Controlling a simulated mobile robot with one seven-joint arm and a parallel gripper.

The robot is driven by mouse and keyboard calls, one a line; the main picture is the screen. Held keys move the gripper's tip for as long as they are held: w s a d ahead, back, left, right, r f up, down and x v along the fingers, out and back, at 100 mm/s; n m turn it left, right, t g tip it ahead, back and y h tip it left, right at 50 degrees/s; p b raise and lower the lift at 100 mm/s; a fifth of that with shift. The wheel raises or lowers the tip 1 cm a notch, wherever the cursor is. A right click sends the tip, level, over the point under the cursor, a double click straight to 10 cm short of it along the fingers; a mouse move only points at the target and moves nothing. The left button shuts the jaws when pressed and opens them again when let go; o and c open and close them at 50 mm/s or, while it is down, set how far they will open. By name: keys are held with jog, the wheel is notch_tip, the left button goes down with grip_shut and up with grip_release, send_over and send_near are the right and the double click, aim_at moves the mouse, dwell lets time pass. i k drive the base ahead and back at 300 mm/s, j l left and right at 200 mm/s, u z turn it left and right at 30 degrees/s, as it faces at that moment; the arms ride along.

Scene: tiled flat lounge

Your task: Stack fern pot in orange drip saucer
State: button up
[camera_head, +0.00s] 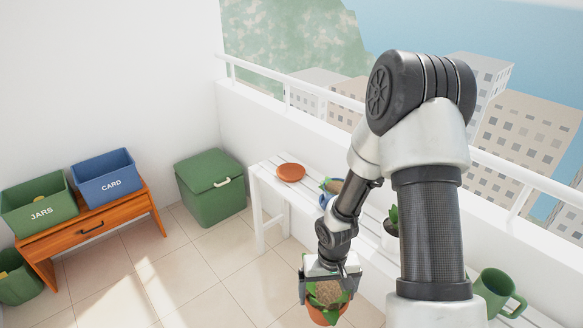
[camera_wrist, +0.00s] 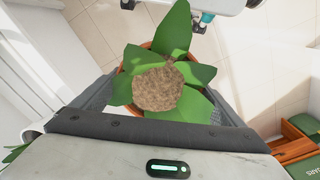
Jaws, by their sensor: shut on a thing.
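The fern pot (camera_head: 325,315), a terracotta pot with broad green leaves and brown soil, is held in my gripper (camera_head: 330,287). In the head view it hangs in front of the white bench, over the tiled floor. In the wrist view the fern pot (camera_wrist: 155,88) sits between the two fingers of my gripper (camera_wrist: 160,95), and leaves cover much of its rim. The orange drip saucer (camera_head: 291,172) lies flat and empty on the far left end of the bench, well apart from the pot.
The white slatted bench (camera_head: 262,178) runs along the balcony wall. Open tiles lie between.

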aim_at(290, 174)
jog(key=i+j+z, duration=0.15)
jog(key=i+j, duration=0.25)
jog(key=i+j+z, duration=0.1)
jog(key=i+j, duration=0.3)
jog(key=i, duration=0.15)
jog(key=i+j+z, duration=0.15)
jog(key=i+j, duration=0.3)
jog(key=i+j+z, duration=0.15)
jog(key=i+j, duration=0.25)
jog(key=j, duration=0.15)
jog(key=i+j+z, duration=0.15)
jog(key=i+j, duration=0.25)
jog(key=j, duration=0.2)
